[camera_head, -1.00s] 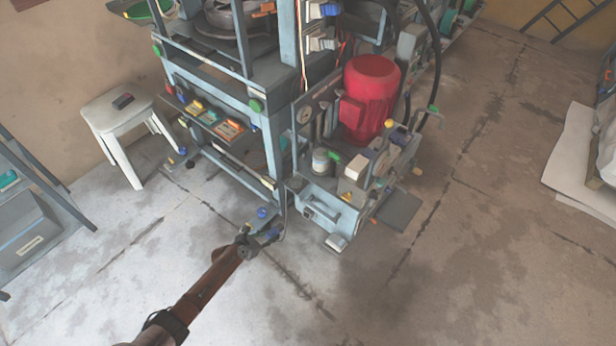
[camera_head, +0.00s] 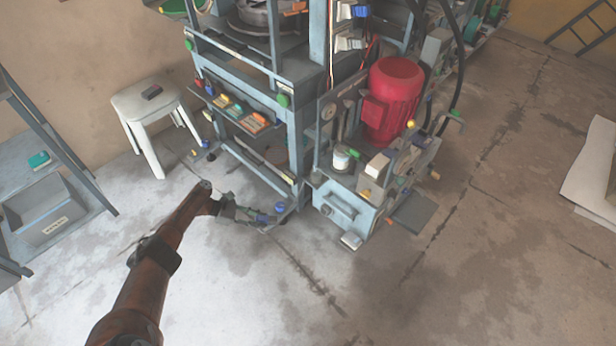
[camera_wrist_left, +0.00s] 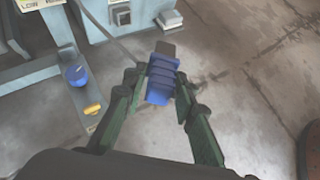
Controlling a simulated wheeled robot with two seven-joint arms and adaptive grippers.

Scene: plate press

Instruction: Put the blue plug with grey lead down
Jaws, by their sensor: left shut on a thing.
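The blue plug with its grey lead end (camera_wrist_left: 162,80) is between the fingers of my left gripper (camera_wrist_left: 158,92) in the left wrist view. Its ribbed blue body points away from the wrist, with a short grey-brown piece at its far end. In the head view my left gripper (camera_head: 245,211) is low over the floor, just left of the press's front foot. The plug (camera_head: 263,219) is a small blue patch at its fingertips there. The gripper is shut on the plug. I cannot tell whether the plug touches anything beneath. My right gripper is not in view.
A round blue knob (camera_wrist_left: 77,75) and a yellow piece (camera_wrist_left: 92,109) sit on the press's foot bar beside the gripper. The press frame (camera_head: 297,150) and red motor (camera_head: 391,100) stand behind. A white stool (camera_head: 150,105) is at the left. The floor in front is clear.

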